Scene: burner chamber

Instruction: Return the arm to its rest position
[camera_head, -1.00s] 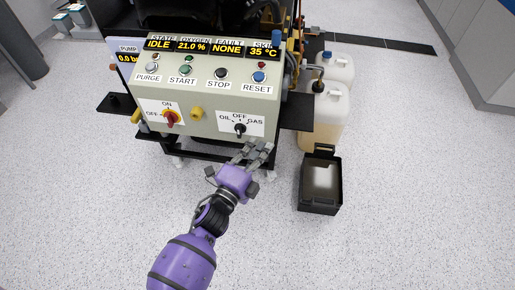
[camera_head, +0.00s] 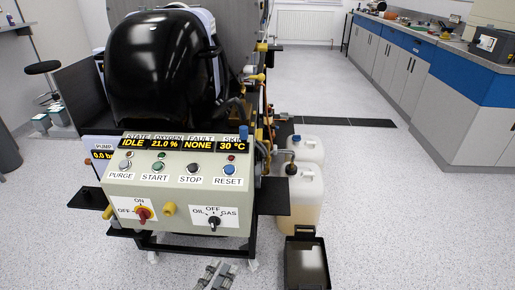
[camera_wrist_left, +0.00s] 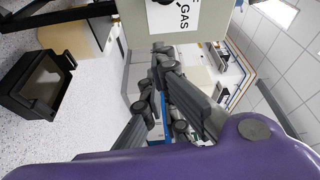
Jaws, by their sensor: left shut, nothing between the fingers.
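My left gripper (camera_head: 217,274) shows at the bottom edge of the head view, below the control panel (camera_head: 120,198) and apart from it. Its fingers are shut and empty; the rest of the arm is out of the picture. In the left wrist view the gripper (camera_wrist_left: 163,62) points past the panel's corner, with my purple wrist along the bottom. The panel carries a red ON/OFF knob (camera_head: 142,213) and a black OIL/OFF/GAS knob (camera_head: 213,221). Its display reads IDLE, 21.0 %, NONE and 30 °C. My right gripper is not in view.
A black open-topped bin (camera_head: 306,262) stands on the floor right of the gripper and also shows in the left wrist view (camera_wrist_left: 40,85). Pale jerrycans (camera_head: 305,195) stand behind it. The black chamber (camera_head: 160,65) rises behind the panel. Floor to the right is clear.

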